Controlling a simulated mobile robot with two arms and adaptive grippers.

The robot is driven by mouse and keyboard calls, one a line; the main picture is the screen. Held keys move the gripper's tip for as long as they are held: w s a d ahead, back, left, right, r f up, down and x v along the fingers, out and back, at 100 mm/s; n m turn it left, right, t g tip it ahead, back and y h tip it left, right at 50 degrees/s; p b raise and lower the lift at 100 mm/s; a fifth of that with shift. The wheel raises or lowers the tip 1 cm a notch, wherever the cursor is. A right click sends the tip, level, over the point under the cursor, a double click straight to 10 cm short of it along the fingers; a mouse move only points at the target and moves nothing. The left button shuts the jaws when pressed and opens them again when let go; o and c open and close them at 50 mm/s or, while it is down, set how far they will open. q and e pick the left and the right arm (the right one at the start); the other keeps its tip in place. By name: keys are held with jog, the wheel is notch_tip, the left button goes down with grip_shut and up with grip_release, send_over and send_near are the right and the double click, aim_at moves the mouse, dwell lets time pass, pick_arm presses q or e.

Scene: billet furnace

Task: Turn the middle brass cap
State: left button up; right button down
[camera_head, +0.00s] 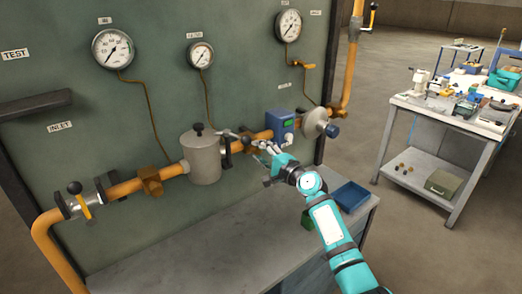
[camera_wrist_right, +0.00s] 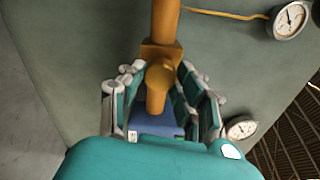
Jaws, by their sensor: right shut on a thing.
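My right gripper (camera_head: 268,158) reaches in front of the orange pipe on the green panel, between the grey canister and the blue meter. In the wrist view, the right gripper (camera_wrist_right: 160,88) has its fingers on both sides of a round brass cap (camera_wrist_right: 158,76) and is shut on it. The cap sticks out from a square brass fitting (camera_wrist_right: 160,52) on the pipe (camera_wrist_right: 165,20). In the head view the gripper hides this cap. Another brass fitting (camera_head: 151,181) sits on the pipe farther left. My left gripper is not in view.
The grey canister (camera_head: 202,158) and blue meter (camera_head: 281,123) stand close on either side of the gripper. A yellow-handled valve (camera_head: 83,205) is at the left. A blue tray (camera_head: 350,196) sits on the bench (camera_head: 225,235) below. A cluttered table (camera_head: 455,122) stands at the right.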

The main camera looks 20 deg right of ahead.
jog(key=shift+f, duration=0.1)
dwell(0.5)
jog(key=c, duration=0.9)
grip_release()
jog(key=shift+c, duration=0.2)
jog(key=shift+s, duration=0.1)
jog(key=v, duration=1.2)
